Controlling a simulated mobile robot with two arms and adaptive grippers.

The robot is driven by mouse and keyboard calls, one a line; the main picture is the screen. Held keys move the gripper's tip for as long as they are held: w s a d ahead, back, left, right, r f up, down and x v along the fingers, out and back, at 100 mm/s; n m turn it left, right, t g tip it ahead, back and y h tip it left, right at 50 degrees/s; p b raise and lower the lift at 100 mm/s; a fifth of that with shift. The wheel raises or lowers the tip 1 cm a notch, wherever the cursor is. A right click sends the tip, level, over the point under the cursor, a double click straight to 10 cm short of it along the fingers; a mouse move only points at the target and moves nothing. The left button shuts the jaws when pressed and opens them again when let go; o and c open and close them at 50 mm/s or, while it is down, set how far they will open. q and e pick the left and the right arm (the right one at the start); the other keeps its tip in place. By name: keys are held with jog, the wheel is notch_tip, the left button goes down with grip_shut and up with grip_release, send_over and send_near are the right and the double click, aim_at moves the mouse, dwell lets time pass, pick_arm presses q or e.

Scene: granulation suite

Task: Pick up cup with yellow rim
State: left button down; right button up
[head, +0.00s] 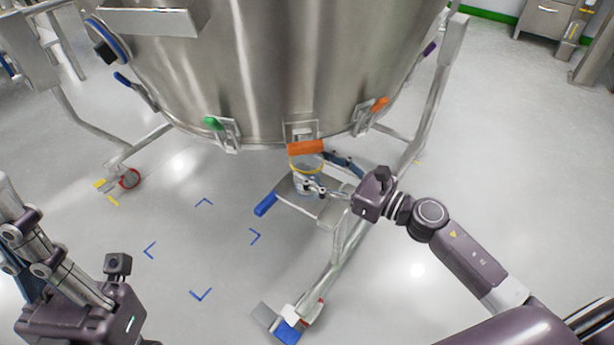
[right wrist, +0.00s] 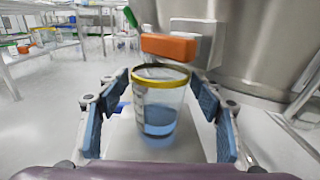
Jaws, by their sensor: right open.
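The cup with the yellow rim (right wrist: 160,112) is clear, with pale blue liquid in its lower part. It stands upright in the middle of the right wrist view. In the head view the cup (head: 306,168) is under the steel vessel, partly hidden by my gripper. My right gripper (right wrist: 160,88) is open, with one blue-padded finger on each side of the cup. Gaps show between the pads and the cup. In the head view the right gripper (head: 317,184) reaches the cup from the right. My left gripper (head: 28,238) is at the lower left, away from the cup; its opening is unclear.
The large steel vessel (head: 270,75) hangs over the cup, with an orange block (head: 305,147) just above the rim. The cup is on a metal platform (head: 327,210) with a blue handle (head: 265,204). A frame leg (head: 335,258) runs close by. Open floor lies left.

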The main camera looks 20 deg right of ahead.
jog(key=shift+x, duration=1.25)
jog(key=shift+f, duration=0.1)
jog(key=c, duration=0.9)
jog(key=shift+r, duration=0.2)
jog(key=shift+c, duration=0.2)
